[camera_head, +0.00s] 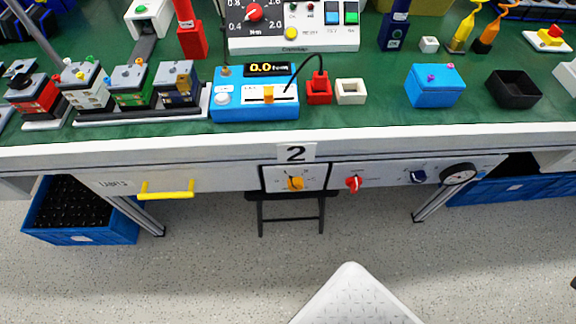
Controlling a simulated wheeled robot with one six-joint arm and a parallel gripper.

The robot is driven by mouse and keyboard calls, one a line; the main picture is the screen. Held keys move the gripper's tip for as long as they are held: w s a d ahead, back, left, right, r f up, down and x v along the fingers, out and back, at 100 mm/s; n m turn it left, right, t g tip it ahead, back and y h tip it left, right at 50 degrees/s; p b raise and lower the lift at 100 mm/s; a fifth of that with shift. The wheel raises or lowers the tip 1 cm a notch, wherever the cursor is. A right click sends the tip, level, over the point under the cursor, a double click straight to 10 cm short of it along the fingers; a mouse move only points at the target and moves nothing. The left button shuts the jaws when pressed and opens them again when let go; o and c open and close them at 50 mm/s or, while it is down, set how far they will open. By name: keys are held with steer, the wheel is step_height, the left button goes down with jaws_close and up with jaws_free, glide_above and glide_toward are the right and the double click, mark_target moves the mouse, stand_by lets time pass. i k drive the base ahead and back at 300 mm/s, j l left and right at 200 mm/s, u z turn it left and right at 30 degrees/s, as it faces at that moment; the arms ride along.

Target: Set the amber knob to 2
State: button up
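The amber knob (295,183) sits on a black-framed white plate (318,180) on the front panel under the table's edge. Small markings surround the knob, but they are too small to read, and I cannot tell which mark it points at. My gripper is not in view, and nothing touches the knob.
A yellow drawer handle (167,190) juts out at left. A dark stool (290,207) stands below. The cluttered green tabletop (400,118) overhangs the panel.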

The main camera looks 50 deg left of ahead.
mark_target(295, 184)
steer(key=k+u, duration=0.2)
steer(key=u, duration=1.75)
steer(key=k+l+u, duration=0.1)
steer(key=l+u, duration=0.15)
steer(key=k+l+u, duration=0.1)
steer(key=l+u, duration=0.15)
steer(key=l, duration=0.15)
steer(key=k+l+u, duration=0.1)
steer(key=l+u, duration=0.15)
steer(key=k+l, duration=0.15)
steer(key=l, duration=0.25)
steer(key=k+l+u, duration=0.1)
steer(key=l, duration=0.25)
steer(key=k+l, duration=0.25)
steer(key=l, duration=0.15)
steer(key=k+l, duration=0.15)
steer(key=l, duration=0.2)
steer(key=k+l+u, duration=0.1)
steer(key=l, duration=0.45)
steer(key=i+l, duration=0.15)
